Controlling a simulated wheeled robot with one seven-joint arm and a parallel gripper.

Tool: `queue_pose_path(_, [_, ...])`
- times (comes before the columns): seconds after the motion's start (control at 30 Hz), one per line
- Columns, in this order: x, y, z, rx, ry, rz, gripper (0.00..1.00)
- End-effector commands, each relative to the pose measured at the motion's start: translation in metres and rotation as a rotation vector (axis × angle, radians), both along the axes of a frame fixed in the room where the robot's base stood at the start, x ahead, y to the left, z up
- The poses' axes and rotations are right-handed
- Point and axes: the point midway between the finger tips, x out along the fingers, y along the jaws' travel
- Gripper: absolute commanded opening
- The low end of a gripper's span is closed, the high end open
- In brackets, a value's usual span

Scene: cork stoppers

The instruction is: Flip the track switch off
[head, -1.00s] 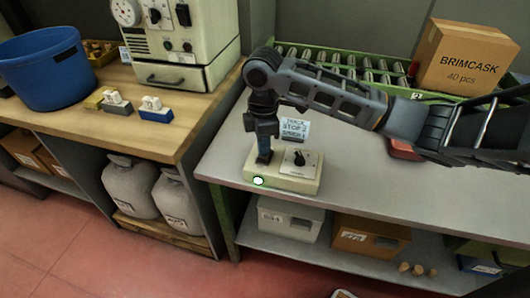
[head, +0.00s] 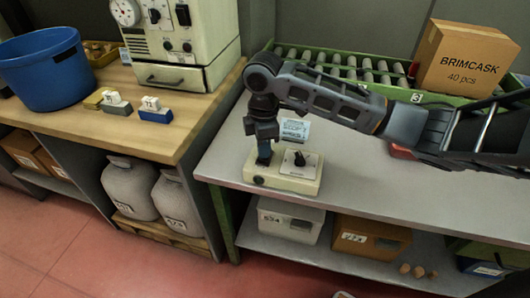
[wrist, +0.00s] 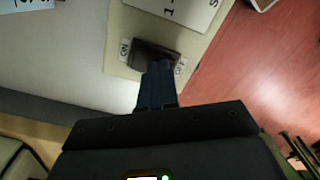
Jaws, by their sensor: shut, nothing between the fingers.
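The cream switch box (head: 284,184) stands near the front left corner of the grey table. In the wrist view its dark rocker switch (wrist: 150,52) lies between an ON label at left and a label at right that looks like OFF. My gripper (head: 264,160) points down over the left part of the box. Its blue fingers (wrist: 157,82) are shut and empty, with the tips at the rocker and partly covering it. Whether they touch, I cannot tell. The lamp (head: 259,180) on the box's front looks unlit.
A black rotary knob (head: 299,158) on a pale plate is close to the right of my gripper. A sign card (head: 295,131) stands behind the box. A roller conveyor (head: 340,65) and a carton (head: 465,60) are at the back.

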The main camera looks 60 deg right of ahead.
Motion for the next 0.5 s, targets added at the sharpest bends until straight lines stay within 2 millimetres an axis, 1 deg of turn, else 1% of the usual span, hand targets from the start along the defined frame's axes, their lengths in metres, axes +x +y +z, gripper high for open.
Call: queue_pose_path(0.5, [0.000, 0.000, 0.036, 0.001, 0.000, 0.000, 0.00])
